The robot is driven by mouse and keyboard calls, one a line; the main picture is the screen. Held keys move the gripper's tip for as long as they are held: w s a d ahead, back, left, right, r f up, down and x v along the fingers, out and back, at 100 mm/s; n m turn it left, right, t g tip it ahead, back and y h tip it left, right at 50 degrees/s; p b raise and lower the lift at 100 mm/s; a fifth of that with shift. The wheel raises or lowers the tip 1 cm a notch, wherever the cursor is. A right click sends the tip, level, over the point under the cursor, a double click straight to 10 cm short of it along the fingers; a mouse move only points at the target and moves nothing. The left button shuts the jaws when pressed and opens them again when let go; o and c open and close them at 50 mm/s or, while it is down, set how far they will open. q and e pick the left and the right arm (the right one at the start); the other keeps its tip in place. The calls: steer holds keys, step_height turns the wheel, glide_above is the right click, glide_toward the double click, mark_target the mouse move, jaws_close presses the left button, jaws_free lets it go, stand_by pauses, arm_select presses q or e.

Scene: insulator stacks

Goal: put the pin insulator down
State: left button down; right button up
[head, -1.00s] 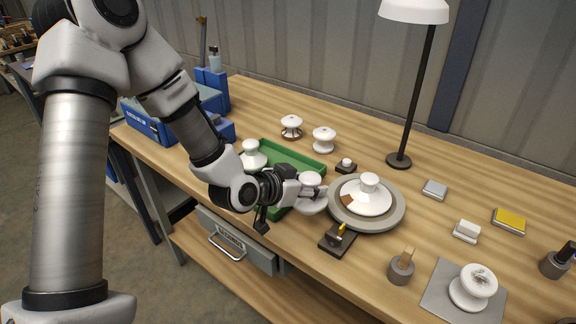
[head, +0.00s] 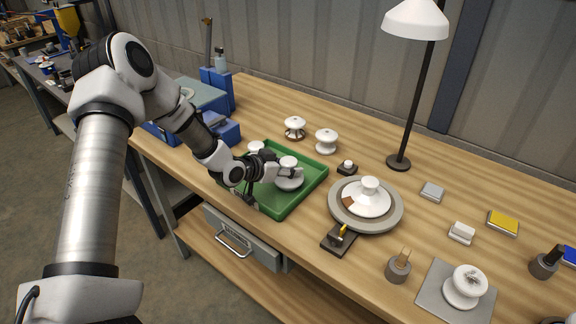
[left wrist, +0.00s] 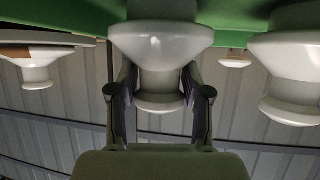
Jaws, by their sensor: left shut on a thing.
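The white pin insulator (head: 289,182) is upright in my left gripper (head: 288,173), inside the outline of the green tray (head: 283,212). My left gripper is shut on its neck; in the left wrist view the two fingers (left wrist: 160,98) flank the insulator (left wrist: 160,50), which appears upside down against the green tray floor (left wrist: 75,18). I cannot tell whether its base touches the floor. A second white insulator (head: 256,147) stands in the tray, partly hidden behind my gripper; it also shows at the right of the left wrist view (left wrist: 287,62). My right gripper is out of view.
Two insulators (head: 295,127) (head: 326,140) stand behind the tray. A grey turntable (head: 338,212) bearing a large white insulator (head: 368,198) is to its right, with a dark block (head: 338,238) in front. A lamp (head: 399,160) stands at the back. Blue equipment (head: 216,128) is at left.

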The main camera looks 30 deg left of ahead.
arm_select(q)
steer(key=shift+s, duration=0.1)
steer(key=c, duration=0.5)
jaws_free()
steer(key=shift+s+r, duration=0.15)
steer(key=shift+s, duration=0.05)
steer(key=p+v, duration=0.1)
steer(key=v, duration=0.4)
steer(key=shift+w+a+r, duration=0.1)
steer(key=shift+r, duration=0.1)
steer(key=p+v, duration=0.5)
steer(key=v, duration=0.1)
steer(key=shift+s, duration=0.4)
